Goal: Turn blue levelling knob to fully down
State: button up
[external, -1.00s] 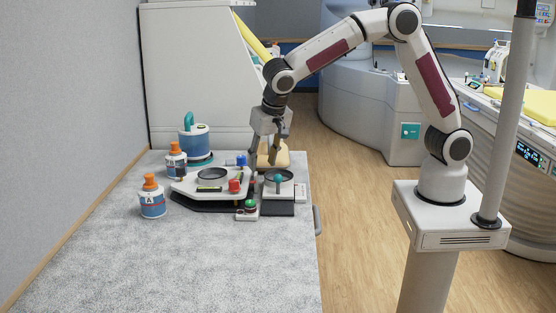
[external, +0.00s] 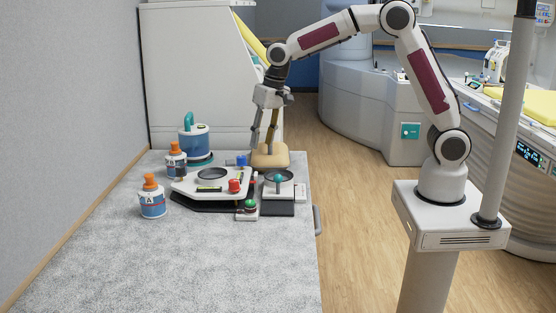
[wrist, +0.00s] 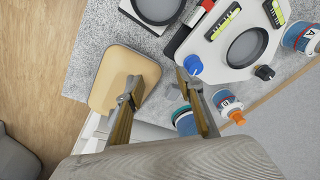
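The blue levelling knob (external: 241,160) stands at the back corner of the white levelling plate (external: 188,185). In the wrist view the blue knob (wrist: 193,65) is just beyond the tip of the right-hand finger, and the plate (wrist: 215,48) spreads beyond it. My gripper (external: 262,142) is open and empty above the back of the table, near the knob; it also shows in the wrist view (wrist: 158,80). The knob lies beside the gap between the fingers, not between them. A red knob (external: 235,186) and a black knob (wrist: 264,73) sit on the same plate.
A tan block (external: 270,157) stands at the table's back right, close behind the fingers. A blue jar (external: 194,140) and bottles with orange caps (external: 151,197) stand to the left. A small pan device (external: 279,180) is to the right. The table front (external: 220,265) is clear.

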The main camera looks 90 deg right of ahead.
aim_at(241, 161)
jog(key=shift+w+a+r+n+t+y, duration=0.3)
jog(key=shift+w+r+n+y, duration=0.2)
jog(key=shift+n, duration=1.65)
jog(key=shift+w+a+r+n+t+y, duration=0.3)
jog(key=shift+w+a+r+n, duration=0.2)
jog(key=shift+n, duration=1.6)
jog(key=shift+w+a+r+n+t+y, duration=0.25)
jog(key=shift+w+r+n+y, duration=0.3)
jog(key=shift+n, duration=1.6)
jog(key=shift+a, duration=0.1)
jog(key=shift+x, duration=3.9)
grip_shut()
